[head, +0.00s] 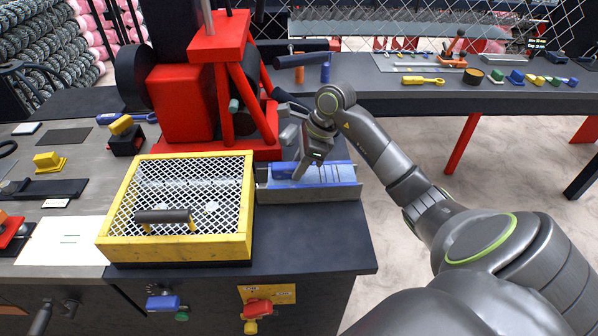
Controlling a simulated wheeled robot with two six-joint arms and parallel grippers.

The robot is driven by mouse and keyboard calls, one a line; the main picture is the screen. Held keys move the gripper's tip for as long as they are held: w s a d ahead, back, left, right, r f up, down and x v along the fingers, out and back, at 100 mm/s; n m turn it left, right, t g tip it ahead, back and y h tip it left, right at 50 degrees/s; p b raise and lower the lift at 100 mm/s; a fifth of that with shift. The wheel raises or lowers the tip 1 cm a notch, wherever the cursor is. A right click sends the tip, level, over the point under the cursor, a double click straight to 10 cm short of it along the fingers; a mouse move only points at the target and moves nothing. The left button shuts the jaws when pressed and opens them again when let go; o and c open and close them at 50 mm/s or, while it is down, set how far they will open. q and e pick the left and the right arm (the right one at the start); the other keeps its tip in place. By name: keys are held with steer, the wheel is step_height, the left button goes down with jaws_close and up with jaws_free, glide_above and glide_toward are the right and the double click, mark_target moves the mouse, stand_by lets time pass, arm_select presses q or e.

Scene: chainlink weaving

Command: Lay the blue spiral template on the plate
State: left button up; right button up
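My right gripper (304,172) hangs fingers down over a grey tray (310,196) with a blue lining (338,174), beside the red machine. Whether its fingers are apart or closed is too small to tell, and I see nothing clearly held in it. No blue spiral template can be made out for certain. A small blue upright cylinder (325,73) stands at the back, beside an orange one. My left gripper is not in view.
A yellow-framed mesh guard (178,250) with a dark handle fills the bench middle. The red machine (228,80) rises behind it. A back table (430,95) carries a yellow tool and several small coloured blocks. Open floor lies right of the bench.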

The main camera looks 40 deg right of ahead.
jaws_close()
steer(key=shift+r, duration=0.1)
